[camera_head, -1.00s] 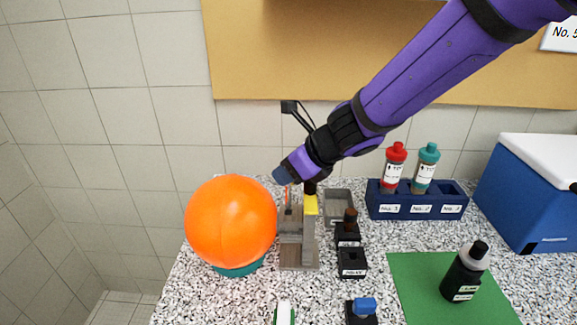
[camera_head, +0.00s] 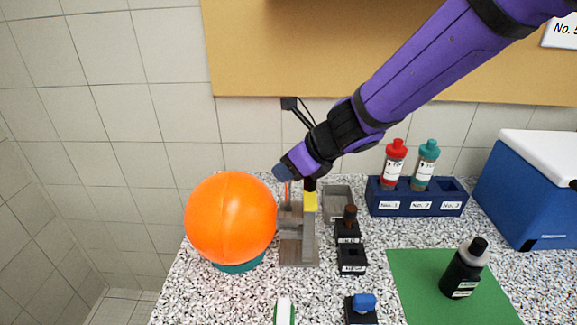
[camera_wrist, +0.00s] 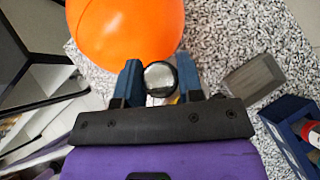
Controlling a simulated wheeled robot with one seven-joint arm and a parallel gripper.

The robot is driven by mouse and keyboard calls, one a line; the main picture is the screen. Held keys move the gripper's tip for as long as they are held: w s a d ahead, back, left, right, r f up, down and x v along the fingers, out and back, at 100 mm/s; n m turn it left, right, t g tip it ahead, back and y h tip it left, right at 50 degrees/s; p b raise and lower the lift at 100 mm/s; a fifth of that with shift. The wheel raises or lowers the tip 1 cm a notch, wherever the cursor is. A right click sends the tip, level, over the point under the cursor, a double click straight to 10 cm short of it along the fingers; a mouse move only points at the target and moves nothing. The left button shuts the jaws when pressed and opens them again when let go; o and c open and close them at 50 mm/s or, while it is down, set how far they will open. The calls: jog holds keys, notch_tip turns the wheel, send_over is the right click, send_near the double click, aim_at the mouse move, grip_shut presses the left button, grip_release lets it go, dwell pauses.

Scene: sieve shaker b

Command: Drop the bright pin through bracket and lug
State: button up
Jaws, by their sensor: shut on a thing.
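My gripper (camera_wrist: 160,80) shows two blue fingers in the wrist view, closed on a round grey-topped piece with a dark rim (camera_wrist: 160,77), which I take to be the pin's head. In the head view my gripper (camera_head: 282,174) is over the rear of the grey bracket fixture (camera_head: 300,254), above its left side. A thin orange-red upright piece (camera_head: 288,194) shows just below the fingertip; I cannot tell if it is part of the pin. The fixture has a yellow block (camera_head: 310,201) at its back. The holes in bracket and lug, and the pin's lower end, cannot be made out.
A large orange ball (camera_head: 231,221) stands close left of the fixture. Right of it are a grey tray (camera_head: 338,191), a black holder with a brown-topped piece (camera_head: 349,216) and an empty-looking black holder (camera_head: 352,259). A blue bottle rack (camera_head: 416,206) stands behind a green mat (camera_head: 408,290).

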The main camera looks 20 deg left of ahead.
jog(key=shift+f, duration=1)
dwell(0.9)
jog(key=shift+r, duration=0.65)
jog(key=shift+f, duration=0.85)
dwell(1.4)
jog(key=o, duration=1)
jog(key=shift+o, duration=0.2)
jog(key=v, duration=1)
jog(key=shift+d+r, duration=0.25)
jog(key=shift+d, duration=0.05)
jog(key=shift+s, duration=0.1)
